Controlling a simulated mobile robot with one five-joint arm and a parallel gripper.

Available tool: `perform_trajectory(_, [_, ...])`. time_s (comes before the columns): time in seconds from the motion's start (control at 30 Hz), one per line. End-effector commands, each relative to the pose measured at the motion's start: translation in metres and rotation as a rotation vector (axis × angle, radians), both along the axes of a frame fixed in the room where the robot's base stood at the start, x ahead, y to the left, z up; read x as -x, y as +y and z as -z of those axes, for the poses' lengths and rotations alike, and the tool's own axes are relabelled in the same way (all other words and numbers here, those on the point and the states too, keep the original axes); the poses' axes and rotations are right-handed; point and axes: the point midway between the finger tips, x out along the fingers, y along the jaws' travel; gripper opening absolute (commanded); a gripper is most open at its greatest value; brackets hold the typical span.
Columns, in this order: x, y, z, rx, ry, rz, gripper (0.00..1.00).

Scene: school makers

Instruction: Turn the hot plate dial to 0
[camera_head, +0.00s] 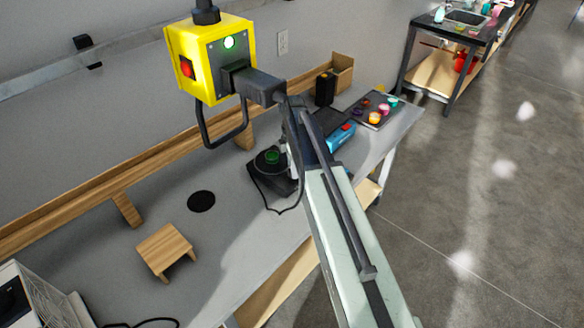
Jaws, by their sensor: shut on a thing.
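A black hot plate (283,184) with a green item (272,157) on top stands on the bench behind my arm, partly hidden.
The grey bench (110,245) holds a small wooden stand (165,248), a black disc (201,201), a blue device (340,136) and a tray of coloured pots (376,110). A black loop (210,140) hangs under the box. Floor at right is clear.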

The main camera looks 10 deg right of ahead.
Motion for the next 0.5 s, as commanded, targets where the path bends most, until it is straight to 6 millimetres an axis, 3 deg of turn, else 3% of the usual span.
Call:
perform_trajectory(0.43, [0.0035,0.0026,0.0007,-0.004,0.009,-0.011,0.0])
perform_trajectory(0.47, [0.0036,0.0026,0.0007,-0.004,0.009,-0.011,0.45])
perform_trajectory(0.5, [0.0034,0.0025,0.0007,-0.004,0.009,-0.011,0.56])
